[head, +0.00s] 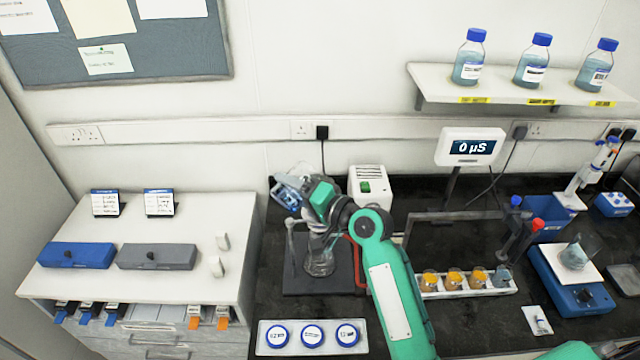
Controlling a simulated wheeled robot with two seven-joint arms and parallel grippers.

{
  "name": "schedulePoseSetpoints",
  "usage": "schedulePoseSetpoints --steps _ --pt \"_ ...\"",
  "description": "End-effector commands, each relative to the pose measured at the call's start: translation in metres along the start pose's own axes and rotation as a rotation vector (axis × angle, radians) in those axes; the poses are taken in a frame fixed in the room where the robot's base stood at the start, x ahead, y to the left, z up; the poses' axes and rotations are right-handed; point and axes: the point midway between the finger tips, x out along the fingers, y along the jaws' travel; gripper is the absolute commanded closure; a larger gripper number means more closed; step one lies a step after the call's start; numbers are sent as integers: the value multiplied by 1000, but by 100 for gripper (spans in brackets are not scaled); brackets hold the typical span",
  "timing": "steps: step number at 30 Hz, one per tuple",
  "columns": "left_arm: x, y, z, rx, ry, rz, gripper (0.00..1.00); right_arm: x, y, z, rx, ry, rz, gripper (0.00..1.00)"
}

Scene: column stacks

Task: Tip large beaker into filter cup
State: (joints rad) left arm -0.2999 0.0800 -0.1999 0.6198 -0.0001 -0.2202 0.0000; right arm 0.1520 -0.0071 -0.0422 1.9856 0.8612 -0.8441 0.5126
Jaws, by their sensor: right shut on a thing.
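My right gripper (287,194) is at the end of the green arm, above and left of the dark stand. It is shut on a clear vessel that seems to be the large beaker, mostly hidden by the wrist. Its tilt and contents cannot be made out. Below the wrist, a clear glass vessel (319,262) stands on the dark stand base (290,280). The filter cup cannot be told apart behind my arm. My left gripper is out of view.
A white box (372,184) stands behind the arm. A rack of small orange-filled beakers (466,283) is to the right, below a meter reading 0 µS (469,147). A beaker (576,254) sits on a blue device (568,285). Three blue-lidded jars (312,335) are in front.

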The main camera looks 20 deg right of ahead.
Motion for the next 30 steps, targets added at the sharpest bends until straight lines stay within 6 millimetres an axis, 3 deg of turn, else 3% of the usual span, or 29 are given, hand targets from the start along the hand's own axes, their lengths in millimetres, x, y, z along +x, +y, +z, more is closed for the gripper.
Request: schedulePoseSetpoints --steps 30 --pt "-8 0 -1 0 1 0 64 -1 -4 -12 178 0 -28 65"
